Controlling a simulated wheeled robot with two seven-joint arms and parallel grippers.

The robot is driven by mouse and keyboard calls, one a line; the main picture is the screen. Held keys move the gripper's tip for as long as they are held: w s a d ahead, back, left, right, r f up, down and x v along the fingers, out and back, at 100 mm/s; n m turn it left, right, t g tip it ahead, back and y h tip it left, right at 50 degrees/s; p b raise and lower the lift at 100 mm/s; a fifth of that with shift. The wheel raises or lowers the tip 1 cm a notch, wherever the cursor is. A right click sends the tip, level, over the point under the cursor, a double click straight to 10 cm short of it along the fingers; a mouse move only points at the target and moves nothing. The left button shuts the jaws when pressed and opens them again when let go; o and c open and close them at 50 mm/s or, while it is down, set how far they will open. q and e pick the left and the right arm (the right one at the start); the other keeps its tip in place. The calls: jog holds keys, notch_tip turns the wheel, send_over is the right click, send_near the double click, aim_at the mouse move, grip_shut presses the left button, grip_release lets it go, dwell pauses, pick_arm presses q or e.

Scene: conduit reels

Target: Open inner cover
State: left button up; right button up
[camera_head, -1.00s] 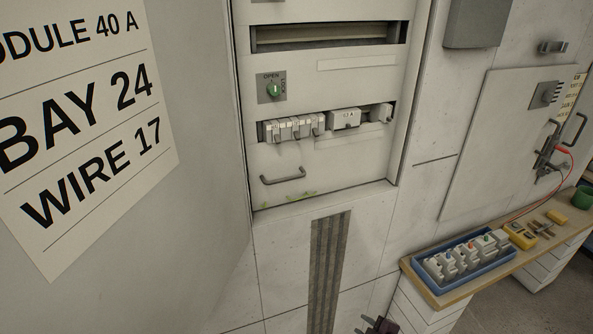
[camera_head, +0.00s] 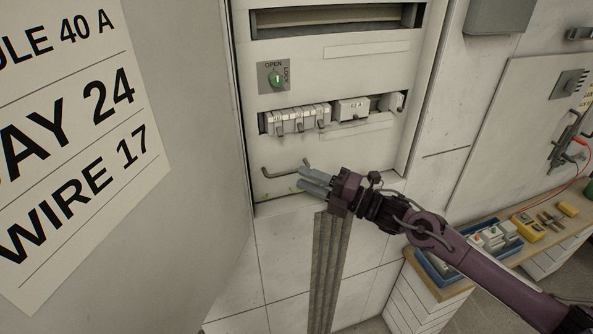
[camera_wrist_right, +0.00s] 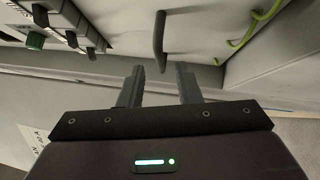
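The inner cover (camera_head: 345,85) is a pale panel set in the open cabinet. It carries a green knob (camera_head: 277,78) on a plate marked OPEN and LOCK. A grey bar handle (camera_head: 275,174) sits at its lower left, partly hidden by my right gripper in the head view. My right gripper (camera_head: 306,181) is open and empty at the handle's right end. My left gripper is not in view.
The cabinet's outer door (camera_head: 75,130) stands open at left with a BAY 24 label. A row of breakers (camera_head: 297,119) sits above the handle. At right, a wooden bench (camera_head: 438,290) bears a blue tray (camera_head: 423,268) of modules. Green wire (camera_wrist_right: 244,38) shows near the handle.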

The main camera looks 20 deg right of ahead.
aim_at(296, 175)
jog(key=x, duration=0.3)
jog(key=shift+w+a+p, duration=0.15)
jog(key=shift+p, duration=0.2)
grip_shut()
